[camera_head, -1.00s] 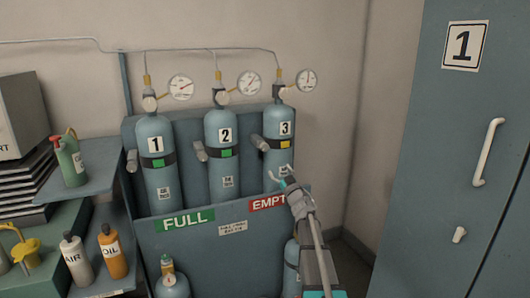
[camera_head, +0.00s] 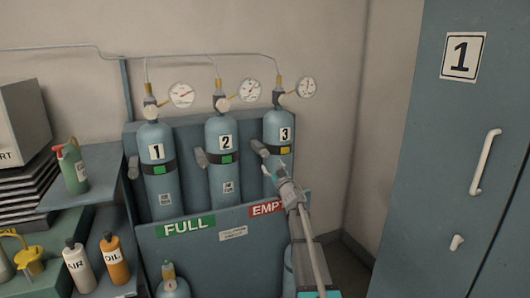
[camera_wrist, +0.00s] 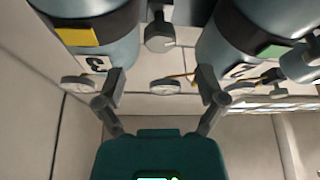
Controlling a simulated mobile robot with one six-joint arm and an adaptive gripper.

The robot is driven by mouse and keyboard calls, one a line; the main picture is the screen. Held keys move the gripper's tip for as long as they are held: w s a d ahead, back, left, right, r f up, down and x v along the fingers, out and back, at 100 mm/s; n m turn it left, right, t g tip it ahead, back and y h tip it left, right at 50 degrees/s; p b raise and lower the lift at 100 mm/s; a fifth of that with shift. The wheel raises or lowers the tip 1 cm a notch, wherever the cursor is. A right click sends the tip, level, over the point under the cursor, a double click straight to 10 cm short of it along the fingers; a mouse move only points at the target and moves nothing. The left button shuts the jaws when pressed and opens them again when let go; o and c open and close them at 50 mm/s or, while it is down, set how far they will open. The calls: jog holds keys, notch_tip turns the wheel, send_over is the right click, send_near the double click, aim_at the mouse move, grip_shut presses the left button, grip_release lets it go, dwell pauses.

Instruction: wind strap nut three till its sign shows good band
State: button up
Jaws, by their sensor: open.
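Cylinder 3 (camera_head: 278,130) stands at the right of the rack with a dark strap and a yellow sign (camera_head: 286,150). In the wrist view the picture is inverted, and the yellow sign (camera_wrist: 78,36) shows at upper left. The grey strap nut three (camera_head: 260,147) sticks out at the left of cylinder 3. It also shows in the wrist view (camera_wrist: 159,38), between cylinders 3 and 2. My gripper (camera_head: 272,170) is open and empty, just below the nut in the head view. In the wrist view its fingers (camera_wrist: 160,78) are spread either side of the nut's line, apart from it.
Cylinder 2 (camera_head: 221,133) and cylinder 1 (camera_head: 155,145) stand to the left, with green signs and their own nuts. The rack's front panel (camera_head: 205,260) lies below. Gauges (camera_head: 250,89) hang above. A blue cabinet (camera_head: 450,180) stands at right.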

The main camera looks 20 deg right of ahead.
aim_at(266, 155)
jog(key=shift+p+x, duration=1.15)
jog(key=shift+x, duration=2.4)
jog(key=c, duration=1.1)
jog(key=shift+c, duration=0.2)
jog(key=shift+n+y, duration=0.4)
jog(key=shift+n, duration=0.2)
jog(key=n+g+y+p, duration=0.1)
jog(key=n+y, duration=0.1)
jog(key=n, duration=0.2)
jog(key=shift+r+n, duration=0.1)
jog(key=shift+n, duration=0.3)
jog(key=shift+n+g+y+p, duration=0.4)
jog(key=shift+n+y, duration=0.1)
jog(key=shift+n, duration=0.85)
jog(key=shift+n+g+y+p, duration=0.4)
jog(key=shift+n+y, duration=0.1)
jog(key=shift+n, duration=0.85)
